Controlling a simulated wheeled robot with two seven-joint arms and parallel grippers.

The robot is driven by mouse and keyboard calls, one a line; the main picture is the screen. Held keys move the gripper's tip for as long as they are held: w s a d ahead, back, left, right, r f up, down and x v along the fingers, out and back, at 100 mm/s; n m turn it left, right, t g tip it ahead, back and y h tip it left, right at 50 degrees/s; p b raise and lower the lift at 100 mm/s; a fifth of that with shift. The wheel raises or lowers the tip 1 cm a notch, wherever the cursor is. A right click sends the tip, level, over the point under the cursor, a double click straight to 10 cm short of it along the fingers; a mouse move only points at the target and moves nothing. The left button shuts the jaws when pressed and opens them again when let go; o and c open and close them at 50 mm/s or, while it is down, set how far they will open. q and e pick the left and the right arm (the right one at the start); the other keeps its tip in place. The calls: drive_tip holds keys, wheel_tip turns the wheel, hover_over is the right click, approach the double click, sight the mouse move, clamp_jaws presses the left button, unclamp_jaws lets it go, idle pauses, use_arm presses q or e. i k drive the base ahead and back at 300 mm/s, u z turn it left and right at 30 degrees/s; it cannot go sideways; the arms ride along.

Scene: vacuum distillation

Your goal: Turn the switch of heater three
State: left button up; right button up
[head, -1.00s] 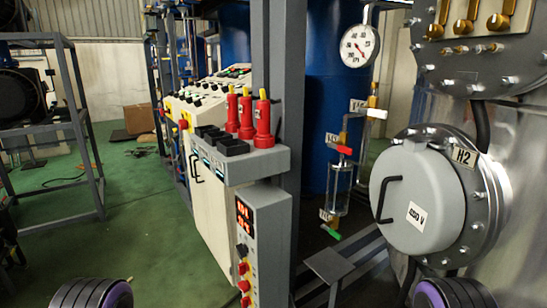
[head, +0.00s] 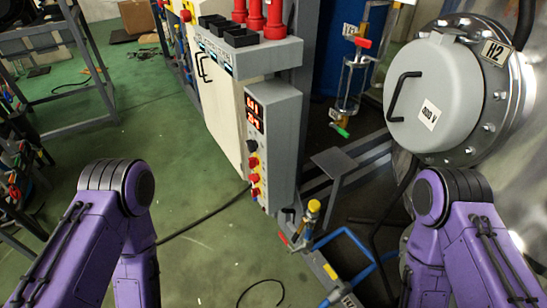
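No switch labelled as heater three can be made out. A grey control box (head: 285,145) stands at the centre, with a red digital display (head: 255,113) and a column of small black, red and yellow knobs (head: 254,170) on its front. Their labels are too small to read. My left arm comes up at the lower left and my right arm at the lower right, both purple. Both arms are apart from the control box. Neither gripper shows.
A round heater cover (head: 420,85) marked H2 is at the right. A tall white cabinet (head: 218,110) is left of the control box. Valves and blue piping (head: 348,245) lie low at centre right. Green floor (head: 190,200) is open at left, crossed by a cable.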

sight(255, 190)
drive_tip(key=z, duration=0.05)
drive_tip(key=k, duration=0.5)
drive_tip(key=u, duration=1.2)
drive_tip(key=i, duration=0.9)
drive_tip(key=z, duration=1.75)
